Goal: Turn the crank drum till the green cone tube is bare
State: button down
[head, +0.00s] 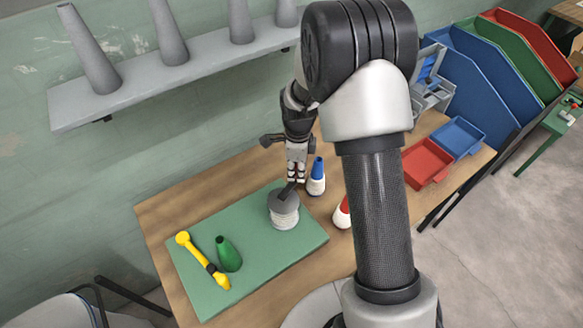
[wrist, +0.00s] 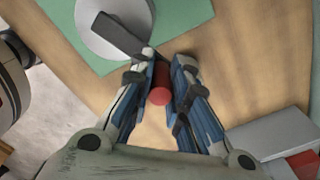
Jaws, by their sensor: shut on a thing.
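The crank drum (head: 285,212) stands on a green mat (head: 245,265), with a grey top and white thread wound around its side. In the wrist view its round top (wrist: 105,22) is at the upper left. A dark crank arm (wrist: 122,38) reaches from it towards my fingers. My gripper (head: 292,181) is over the drum's far edge, shut on the red crank handle (wrist: 160,88), which shows between the fingers in the wrist view. The green cone tube (head: 228,255) stands left of the drum on the mat. Its visible side is green, with no white thread seen.
A yellow tool (head: 203,260) with a dark band lies left of the green cone. A blue-topped white cone (head: 316,179) and a partly hidden red-topped one (head: 342,214) stand right of the drum. A red tray (head: 427,163) and blue tray (head: 457,138) are farther right. A shelf (head: 125,92) with grey cones is behind.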

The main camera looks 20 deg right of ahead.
jog(key=shift+s+d+m, duration=0.35)
jog(key=shift+s+m, duration=0.1)
jog(key=shift+m, duration=0.55)
jog(key=c, duration=1.5)
grip_release()
jog(key=shift+s, duration=0.1)
jog(key=shift+r, duration=0.1)
notch_tip(320, 180, up, 12)
jog(key=shift+f, duration=0.1)
